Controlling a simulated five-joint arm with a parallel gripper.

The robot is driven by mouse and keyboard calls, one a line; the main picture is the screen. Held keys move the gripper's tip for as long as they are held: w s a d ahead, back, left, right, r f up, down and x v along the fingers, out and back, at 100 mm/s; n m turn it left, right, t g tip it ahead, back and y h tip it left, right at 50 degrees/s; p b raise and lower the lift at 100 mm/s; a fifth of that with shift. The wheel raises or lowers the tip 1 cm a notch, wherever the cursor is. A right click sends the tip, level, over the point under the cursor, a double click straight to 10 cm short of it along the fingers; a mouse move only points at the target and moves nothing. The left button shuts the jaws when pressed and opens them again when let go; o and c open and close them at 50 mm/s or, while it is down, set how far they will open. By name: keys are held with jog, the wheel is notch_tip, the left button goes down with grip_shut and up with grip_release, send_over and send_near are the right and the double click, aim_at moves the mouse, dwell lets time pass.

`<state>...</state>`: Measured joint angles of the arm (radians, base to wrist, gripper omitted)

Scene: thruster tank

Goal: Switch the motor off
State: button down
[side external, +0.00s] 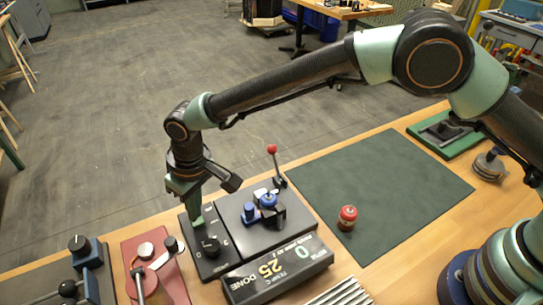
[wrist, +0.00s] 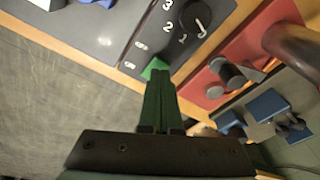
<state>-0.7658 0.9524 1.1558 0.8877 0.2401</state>
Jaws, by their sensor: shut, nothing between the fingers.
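The black motor unit has a narrow control panel (side external: 194,228) at its left, carrying a round dark knob (side external: 211,246). In the wrist view the knob (wrist: 195,18) has a light pointer line and printed numbers, among them 2 and 3, beside it. A tilted display (side external: 277,270) at the front shows 0, 25 and DONE. A lever with a red ball (side external: 272,149) stands at the unit's back edge. My gripper (side external: 196,217) is shut and empty, pointing down at the panel behind the knob.
Blue fittings (side external: 267,199) stand on the unit. A red base (side external: 156,266) with a lever lies left of it, then a grey base (side external: 62,284) with blue blocks. A red round object (side external: 347,217) sits on the dark green mat (side external: 385,185), which is mostly clear.

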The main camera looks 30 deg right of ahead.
aim_at(198, 223)
jog(key=shift+f, duration=0.85)
dwell(1.0)
jog(key=shift+r, duration=3.5)
